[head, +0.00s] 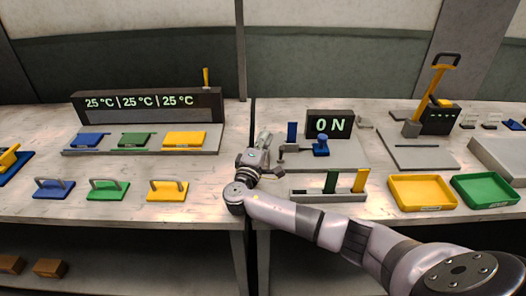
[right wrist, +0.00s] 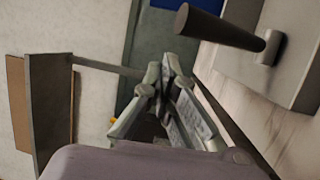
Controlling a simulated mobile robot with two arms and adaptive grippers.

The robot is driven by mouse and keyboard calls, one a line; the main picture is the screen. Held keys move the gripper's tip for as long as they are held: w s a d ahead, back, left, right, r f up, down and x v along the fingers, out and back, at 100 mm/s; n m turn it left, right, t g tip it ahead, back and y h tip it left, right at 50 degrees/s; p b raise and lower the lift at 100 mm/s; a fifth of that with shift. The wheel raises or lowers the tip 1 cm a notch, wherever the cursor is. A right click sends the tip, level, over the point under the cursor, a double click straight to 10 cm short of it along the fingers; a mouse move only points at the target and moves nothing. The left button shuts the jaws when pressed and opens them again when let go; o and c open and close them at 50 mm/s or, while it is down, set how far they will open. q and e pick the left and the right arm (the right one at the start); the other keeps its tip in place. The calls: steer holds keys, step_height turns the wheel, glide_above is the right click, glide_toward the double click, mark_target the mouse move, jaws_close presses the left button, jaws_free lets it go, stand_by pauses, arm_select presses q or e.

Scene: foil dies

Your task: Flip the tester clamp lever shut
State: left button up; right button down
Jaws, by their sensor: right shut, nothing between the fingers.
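The tester is a grey plate (head: 352,160) with a dark box (head: 329,124) whose screen reads "ON". A blue upright piece (head: 292,131) and a blue knob-like part (head: 321,147) stand on it. A dark bar (head: 291,148), which looks like the clamp lever, sticks out at its left side. A dark round rod (right wrist: 220,27) in the right wrist view, apart from the fingers, looks like the same lever. My right gripper (head: 265,138) is just left of the tester, shut and empty; its closed fingers also show in the wrist view (right wrist: 175,78). My left gripper is out of view.
A rack with green and yellow upright plates (head: 328,195) stands in front of the tester. Yellow (head: 421,207) and green trays (head: 486,203) lie at right, below a yellow-handled press (head: 430,95). A temperature unit (head: 150,106) and coloured dies stand at left. My right forearm crosses the front table edge.

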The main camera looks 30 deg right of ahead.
steer(key=s+a, duration=0.1)
steer(key=s+a+f, duration=0.1)
steer(key=a, duration=0.1)
steer(key=s+a+f+b, duration=0.1)
steer(key=shift+a+f, duration=0.1)
steer(key=shift+a, duration=0.2)
steer(key=v, duration=0.3)
steer(key=shift+s+f+b, duration=0.3)
steer(key=shift+b, duration=0.1)
steer(key=shift+s+a, duration=0.1)
steer(key=shift+a, duration=0.2)
steer(key=shift+s+a, duration=0.1)
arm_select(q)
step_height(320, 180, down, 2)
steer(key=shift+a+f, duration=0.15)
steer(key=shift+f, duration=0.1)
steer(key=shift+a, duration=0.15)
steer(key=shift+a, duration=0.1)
arm_select(e)
steer(key=shift+s+f, duration=0.1)
